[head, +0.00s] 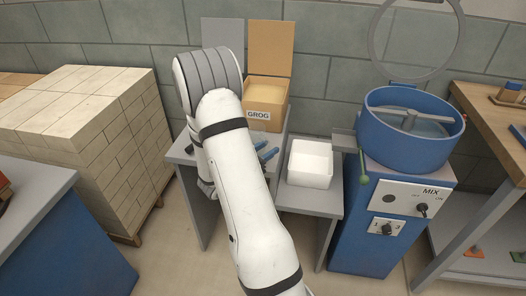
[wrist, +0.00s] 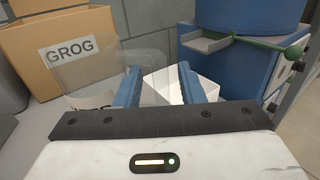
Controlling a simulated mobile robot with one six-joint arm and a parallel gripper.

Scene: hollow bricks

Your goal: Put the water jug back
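A clear, see-through jug (wrist: 85,80) stands on the grey bench in front of the GROG box in the wrist view. Its faint outline runs behind my left finger into the space between the fingers. In the head view my gripper (head: 267,153) is low over the bench, left of the white box, partly behind my arm. I cannot make out the jug there.
The open GROG box (head: 265,97) stands at the back of the grey bench (head: 185,150). An open white box (head: 310,165) sits on a lower shelf to the right. The blue mixer (head: 405,125), with a green-knobbed lever, is beyond it. Stacked bricks (head: 85,130) are at left.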

